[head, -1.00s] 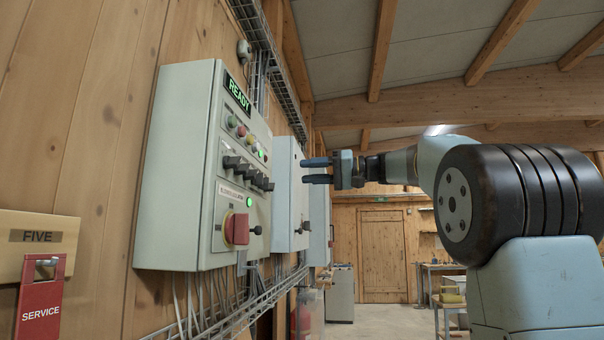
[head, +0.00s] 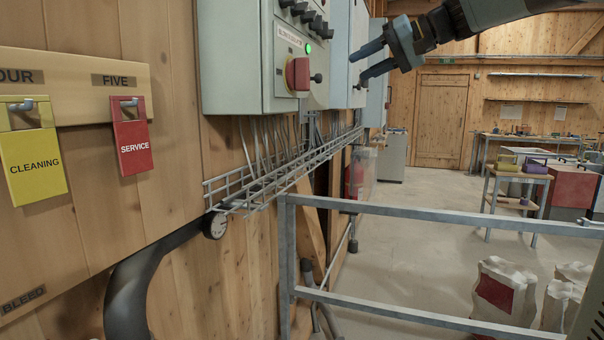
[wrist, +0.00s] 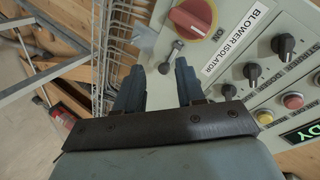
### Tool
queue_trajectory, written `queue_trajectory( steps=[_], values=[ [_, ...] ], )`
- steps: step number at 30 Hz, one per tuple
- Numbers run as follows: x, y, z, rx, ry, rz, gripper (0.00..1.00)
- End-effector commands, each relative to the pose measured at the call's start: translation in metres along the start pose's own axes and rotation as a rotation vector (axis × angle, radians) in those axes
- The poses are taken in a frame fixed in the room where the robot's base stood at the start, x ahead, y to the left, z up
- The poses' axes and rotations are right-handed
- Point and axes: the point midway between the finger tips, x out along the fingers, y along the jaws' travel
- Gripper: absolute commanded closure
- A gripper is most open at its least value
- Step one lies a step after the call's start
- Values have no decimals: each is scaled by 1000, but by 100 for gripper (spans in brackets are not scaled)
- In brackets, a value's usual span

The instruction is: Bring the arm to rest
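My gripper (head: 364,62) is at the top of the head view, to the right of the grey control panel (head: 232,60), with its two blue fingers spread apart and nothing between them. Part of my arm shows behind it at the upper right. In the wrist view the gripper (wrist: 158,82) is also open and empty. Beyond its fingers are the panel's red rotary isolator switch (wrist: 192,18) and a small dark lever (wrist: 170,58). The red switch also shows in the head view (head: 298,74), beside a lit green lamp. I cannot tell the exact distance from fingers to panel.
A metal railing (head: 440,212) crosses the front right, with sacks (head: 500,292) behind it. A wire cable tray (head: 285,172) runs below the panel. Yellow CLEANING (head: 32,165) and red SERVICE (head: 133,145) tags hang on the left board. The floor behind the railing has open room.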

Motion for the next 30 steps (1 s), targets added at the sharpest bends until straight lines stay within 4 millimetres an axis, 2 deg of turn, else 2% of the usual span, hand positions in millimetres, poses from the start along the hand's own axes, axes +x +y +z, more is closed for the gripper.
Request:
queue_trajectory(
  steps=[1, 8, 18, 21, 24, 27, 30],
  values=[
    [3, 8, 25, 15, -19, 62, 62],
    [4, 62, 131, 50, -88, 355, 62],
    [-27, 152, 282, -16, -152, 743, 62],
    [-37, 176, 317, -55, -162, 829, 62],
    [-45, 194, 342, -92, -168, 892, 62],
    [-50, 206, 358, -119, -173, 930, 62],
    [-52, 211, 365, -132, -173, 948, 62]
  ],
)
